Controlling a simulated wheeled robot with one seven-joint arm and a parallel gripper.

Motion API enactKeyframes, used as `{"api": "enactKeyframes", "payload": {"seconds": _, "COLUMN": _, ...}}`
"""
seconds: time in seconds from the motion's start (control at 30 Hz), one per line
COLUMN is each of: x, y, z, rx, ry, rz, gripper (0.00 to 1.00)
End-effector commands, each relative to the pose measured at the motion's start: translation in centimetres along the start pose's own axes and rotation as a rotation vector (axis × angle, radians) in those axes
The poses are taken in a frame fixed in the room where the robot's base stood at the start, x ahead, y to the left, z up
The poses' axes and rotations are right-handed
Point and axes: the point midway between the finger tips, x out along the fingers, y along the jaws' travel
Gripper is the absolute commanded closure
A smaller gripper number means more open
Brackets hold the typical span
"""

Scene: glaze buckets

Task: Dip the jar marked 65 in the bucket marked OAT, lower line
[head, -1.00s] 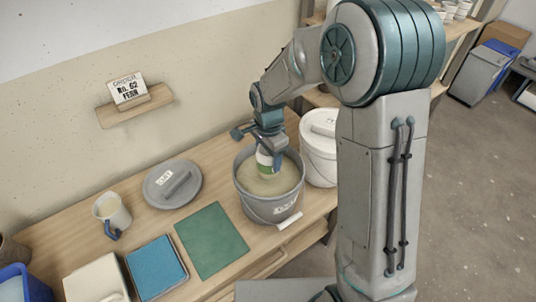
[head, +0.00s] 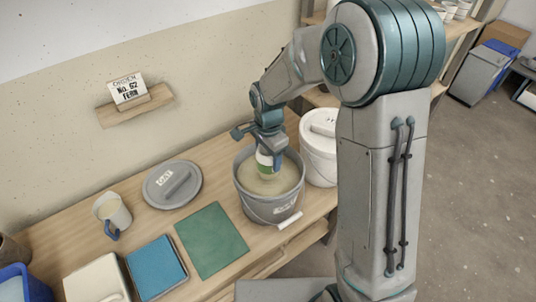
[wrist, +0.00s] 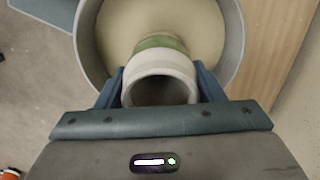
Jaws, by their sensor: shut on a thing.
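My gripper (head: 268,146) is shut on a jar (head: 264,160) and holds it over the open grey bucket (head: 272,209). The jar is white with a green band, and no number can be read on it. In the wrist view the jar (wrist: 160,67) sits between my blue fingers, with its open mouth toward the camera and the pale cream glaze (wrist: 125,25) beyond it. The jar's lower end is at or close to the glaze; I cannot tell how deep. A grey lid marked OAT (head: 172,184) lies on the bench.
A lidded white bucket (head: 319,155) stands right of the grey one. A green mat (head: 211,240), a blue pad (head: 156,267), a mug (head: 112,213) and a blue bin (head: 22,284) are to the left.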

Motion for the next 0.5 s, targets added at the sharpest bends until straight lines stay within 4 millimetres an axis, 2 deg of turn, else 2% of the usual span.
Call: {"api": "enactKeyframes", "payload": {"seconds": 0.5, "x": -6.0, "y": -0.1, "z": 0.0, "rx": 0.001, "ry": 0.001, "rz": -0.003, "gripper": 0.71}}
